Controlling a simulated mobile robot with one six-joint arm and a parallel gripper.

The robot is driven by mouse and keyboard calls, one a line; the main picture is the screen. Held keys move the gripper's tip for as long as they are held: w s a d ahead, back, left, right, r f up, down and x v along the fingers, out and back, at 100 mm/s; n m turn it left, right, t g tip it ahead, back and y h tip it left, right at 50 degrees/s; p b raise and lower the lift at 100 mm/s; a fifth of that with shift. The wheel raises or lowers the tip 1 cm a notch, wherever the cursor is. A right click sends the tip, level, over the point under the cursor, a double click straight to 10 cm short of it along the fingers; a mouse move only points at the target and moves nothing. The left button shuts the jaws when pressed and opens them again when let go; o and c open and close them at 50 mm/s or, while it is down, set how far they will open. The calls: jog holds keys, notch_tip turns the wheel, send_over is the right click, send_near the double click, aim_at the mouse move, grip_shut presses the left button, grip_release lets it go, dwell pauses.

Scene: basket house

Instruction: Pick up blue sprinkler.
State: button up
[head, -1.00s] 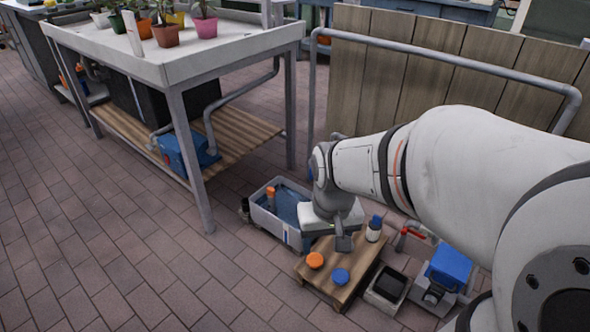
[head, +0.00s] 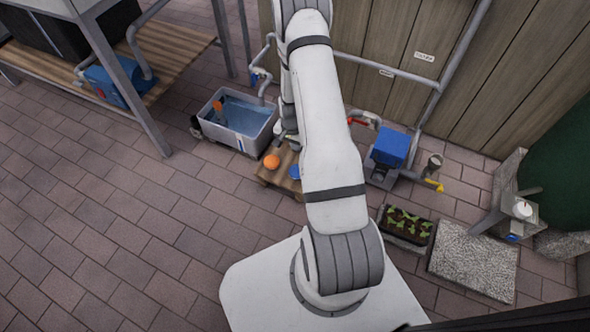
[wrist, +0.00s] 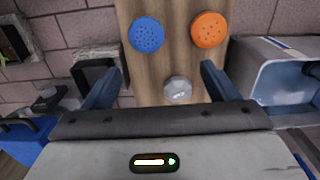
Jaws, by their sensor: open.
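The blue sprinkler head (wrist: 147,35), round with small holes, sits on a wooden board (wrist: 178,62) in the wrist view. An orange one (wrist: 209,29) is just right of it. My gripper (wrist: 161,84) is open above the board, its two dark blue fingers apart. The blue sprinkler is past the fingertips, nearer the left finger, and untouched. A pale grey faceted round top (wrist: 178,89) shows between the fingers. In the head view the blue one (head: 294,172) is partly hidden by my arm, and the orange one (head: 271,161) is clear. My gripper is mostly hidden there.
A grey tub with water (head: 240,122) stands behind the board. A blue-topped pump (head: 390,147) with pipes is to the right. A seedling tray (head: 405,228) and a stone slab (head: 474,261) lie nearer. Brick floor on the left is free.

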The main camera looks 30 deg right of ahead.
jog(key=shift+m, duration=0.7)
jog(key=f, duration=0.3)
jog(key=s+d+f, duration=0.1)
jog(key=f, duration=0.5)
jog(key=shift+s+d, duration=0.15)
jog(key=shift+s, duration=0.2)
jog(key=f+b, duration=0.2)
jog(key=f, duration=0.1)
jog(key=f+b, duration=0.1)
jog(key=f, duration=0.1)
jog(key=shift+s+a+f, duration=0.15)
jog(key=shift+s+a, duration=0.05)
jog(key=shift+s, duration=0.05)
jog(key=shift+c, duration=0.5)
jog(key=c, duration=1)
